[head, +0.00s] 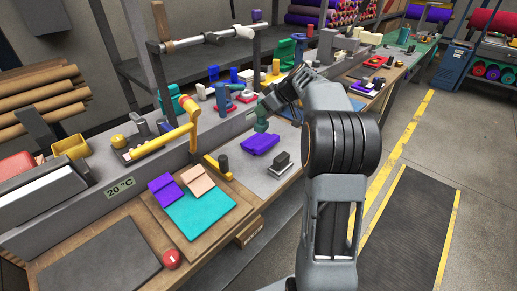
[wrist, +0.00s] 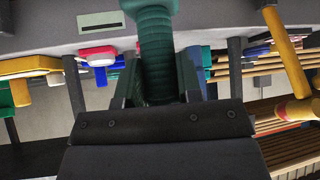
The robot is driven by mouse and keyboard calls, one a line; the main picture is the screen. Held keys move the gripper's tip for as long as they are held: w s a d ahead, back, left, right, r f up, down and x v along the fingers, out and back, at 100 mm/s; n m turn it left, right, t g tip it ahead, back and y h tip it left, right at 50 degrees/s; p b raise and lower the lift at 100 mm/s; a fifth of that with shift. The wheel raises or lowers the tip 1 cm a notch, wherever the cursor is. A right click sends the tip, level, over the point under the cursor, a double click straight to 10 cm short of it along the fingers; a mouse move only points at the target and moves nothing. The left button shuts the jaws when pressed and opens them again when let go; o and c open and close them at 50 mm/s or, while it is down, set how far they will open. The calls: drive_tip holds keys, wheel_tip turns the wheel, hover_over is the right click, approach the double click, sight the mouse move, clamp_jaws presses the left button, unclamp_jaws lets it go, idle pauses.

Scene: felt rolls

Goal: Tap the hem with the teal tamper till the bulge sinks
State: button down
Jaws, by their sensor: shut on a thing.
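My gripper (head: 270,103) is shut on the teal tamper (head: 261,122). In the wrist view my gripper (wrist: 160,92) has its fingers on both sides of the tamper's ribbed dark-teal handle (wrist: 157,50). The tamper's head runs out of the top of that view. In the head view the tamper is over the far edge of a folded purple felt piece (head: 260,144) on the grey worktop. I cannot tell whether the tamper touches the felt. The hem's bulge is too small to make out.
A grey block with a dark top (head: 280,163) stands just right of the felt. A yellow bracket with a dark cylinder (head: 223,163) is to its left. A board with teal felt (head: 200,214) lies nearer. Several coloured parts crowd the back of the bench.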

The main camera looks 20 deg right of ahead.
sight(265, 117)
wheel_tip(265, 117, down, 5)
drive_tip(key=b, duration=0.3)
drive_tip(key=shift+b, duration=0.3)
drive_tip(key=shift+r+p, duration=2.4)
drive_tip(key=shift+r, duration=1.3)
drive_tip(key=shift+f, duration=0.1)
wheel_tip(265, 117, down, 7)
drive_tip(key=b, duration=0.6)
drive_tip(key=shift+b, duration=0.4)
wheel_tip(265, 117, up, 7)
drive_tip(key=p, duration=0.5)
